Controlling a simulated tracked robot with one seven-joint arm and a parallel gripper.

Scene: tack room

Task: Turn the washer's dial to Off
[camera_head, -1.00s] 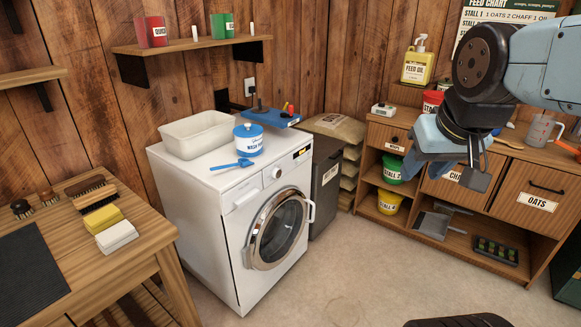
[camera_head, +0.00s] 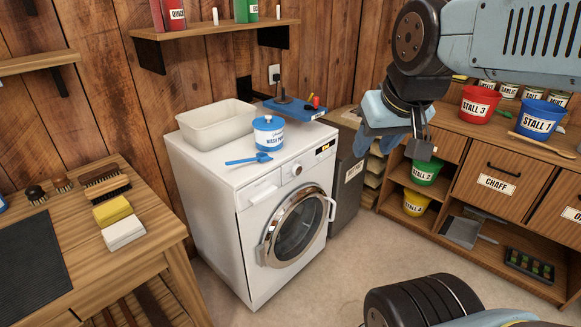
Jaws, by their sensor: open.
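The white front-loading washer (camera_head: 240,210) stands in the middle of the view against the plank wall. The round glass door (camera_head: 298,228) is closed. My gripper (camera_head: 398,150) hangs at the upper right, in front of the cabinet side, well right of the washer and apart from it.
A wooden table (camera_head: 140,245) is at left. Floor in front is clear.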

